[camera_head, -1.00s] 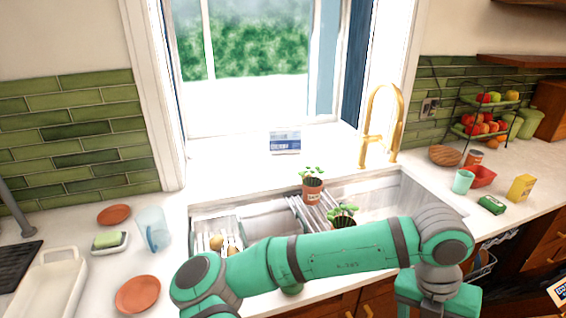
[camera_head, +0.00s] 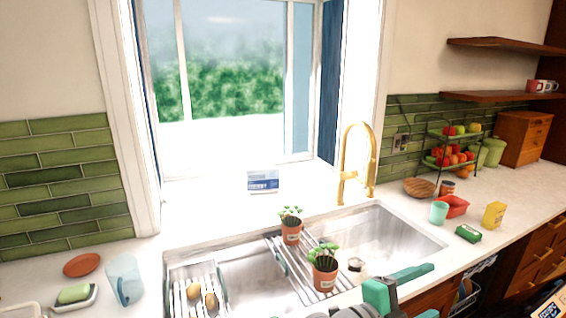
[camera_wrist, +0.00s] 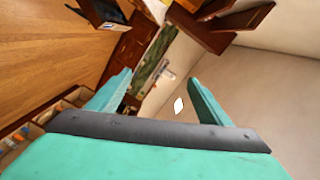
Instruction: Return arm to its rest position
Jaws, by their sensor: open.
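My gripper (camera_wrist: 158,95) is open and empty in the wrist view, its two green fingers spread apart with nothing between them. The wrist view is tilted and shows wooden cabinet fronts, shelves and a pale wall, away from the sink. In the head view, a green part of my arm (camera_head: 385,295) shows at the bottom edge, in front of the sink.
Two potted plants (camera_head: 291,225) (camera_head: 324,268) stand on a rack over the double sink (camera_head: 400,235). A gold faucet (camera_head: 357,160) rises behind it. A blue pitcher (camera_head: 125,281) stands left. Fruit baskets (camera_head: 450,155) and small items stand on the right counter.

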